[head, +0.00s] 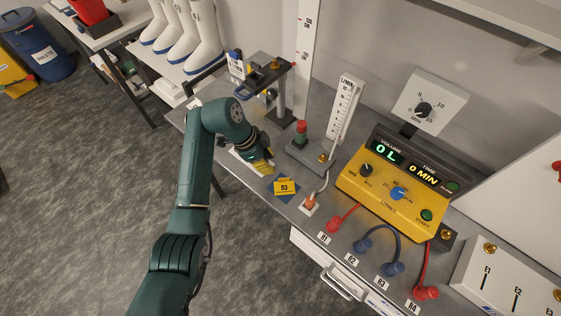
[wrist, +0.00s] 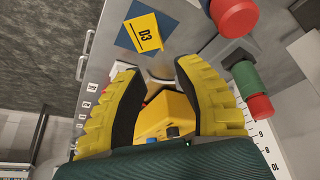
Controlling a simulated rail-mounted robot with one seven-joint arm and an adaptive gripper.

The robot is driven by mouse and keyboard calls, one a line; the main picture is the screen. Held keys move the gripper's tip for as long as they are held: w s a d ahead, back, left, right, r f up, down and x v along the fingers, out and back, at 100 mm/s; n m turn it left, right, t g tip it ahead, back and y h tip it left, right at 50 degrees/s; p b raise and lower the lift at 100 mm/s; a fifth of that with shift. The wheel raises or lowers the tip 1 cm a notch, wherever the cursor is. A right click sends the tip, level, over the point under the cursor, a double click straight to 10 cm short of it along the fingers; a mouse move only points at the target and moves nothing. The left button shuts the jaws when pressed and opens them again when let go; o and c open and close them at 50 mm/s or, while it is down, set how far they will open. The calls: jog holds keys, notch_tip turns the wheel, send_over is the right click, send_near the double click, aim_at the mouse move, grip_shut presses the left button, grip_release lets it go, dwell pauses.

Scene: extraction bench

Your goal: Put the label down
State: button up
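The yellow label marked D3 (head: 285,187) lies on a blue square (head: 289,198) on the bench, near its front edge. The label also shows at the top of the wrist view (wrist: 145,32), flat on the blue square (wrist: 124,39). My gripper (head: 265,167) is low over the bench, just behind and left of the label in the head view. In the wrist view its two yellow fingers (wrist: 158,67) stand apart with nothing held between them. The label is beyond the fingertips, clear of them.
A stand with a red-topped button (head: 301,128) and an upright scale (head: 344,105) stand close behind the label. A yellow control box (head: 388,187) is to the right, with red and blue plugs and cables in front. A clamp stand (head: 280,90) is behind my gripper.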

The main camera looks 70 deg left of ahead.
jog(key=shift+r, duration=0.1)
jog(key=w+d+r+t+y, duration=0.1)
jog(key=w+d+r, duration=0.15)
jog(key=w, duration=0.25)
jog(key=w+d+r+t+y, duration=0.1)
jog(key=w+r+y, duration=0.15)
jog(key=w, duration=0.35)
jog(key=w+d+r+n+t+y, duration=0.1)
jog(key=w+d+r+t, duration=0.2)
jog(key=w+d+r, duration=0.5)
jog(key=w+d+r+t+y, duration=0.1)
jog(key=w+d+r+t, duration=0.3)
jog(key=d+r, duration=0.55)
jog(key=d+r+t+h, duration=0.2)
jog(key=d+r+t, duration=0.2)
jog(key=d+r, duration=0.8)
jog(key=s+d+r+t+h, duration=0.1)
jog(key=s+d+r+t, duration=0.1)
jog(key=s+d+r, duration=0.2)
jog(key=s+d+r+n+t+h, duration=0.1)
jog(key=s+d+r+t+h, duration=0.1)
jog(key=d, duration=0.8)
notch_tip(320, 180, up, 3)
jog(key=shift+s+f+t, duration=0.1)
jog(key=shift+s+t, duration=0.4)
jog(key=shift+s, duration=0.7)
